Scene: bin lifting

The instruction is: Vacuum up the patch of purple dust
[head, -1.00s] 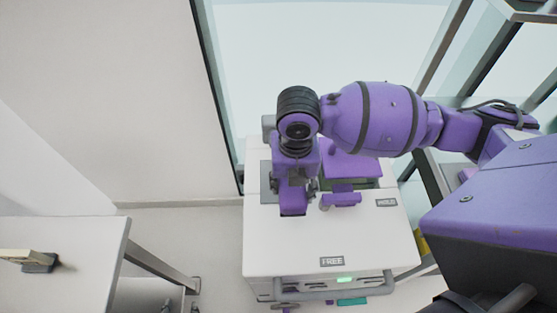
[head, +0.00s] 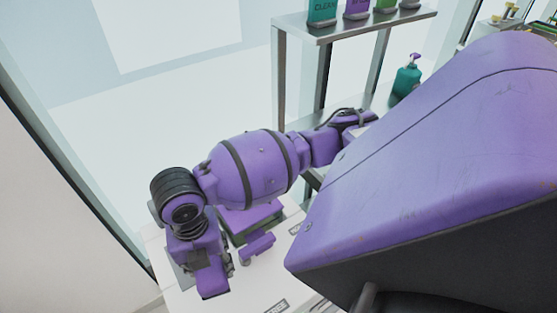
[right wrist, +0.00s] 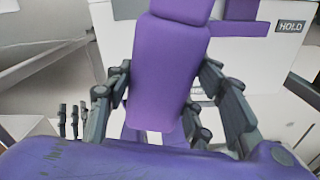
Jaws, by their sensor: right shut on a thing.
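My right gripper (head: 212,262) is low at the left of the head view, over a white cabinet. In the right wrist view its dark fingers (right wrist: 165,75) are shut on both sides of a long purple block-shaped thing (right wrist: 165,55). The same purple thing shows in the head view (head: 212,281). I cannot tell surely whether it is the vacuum. No purple dust is visible. My left gripper is not in view.
The white cabinet top (head: 180,298) bears a purple-and-green block (head: 252,222) and a small purple bracket (head: 258,247) beside the gripper. A metal shelf (head: 345,22) holds several bottles, with a teal pump bottle (head: 406,80) below. Glass panels stand behind.

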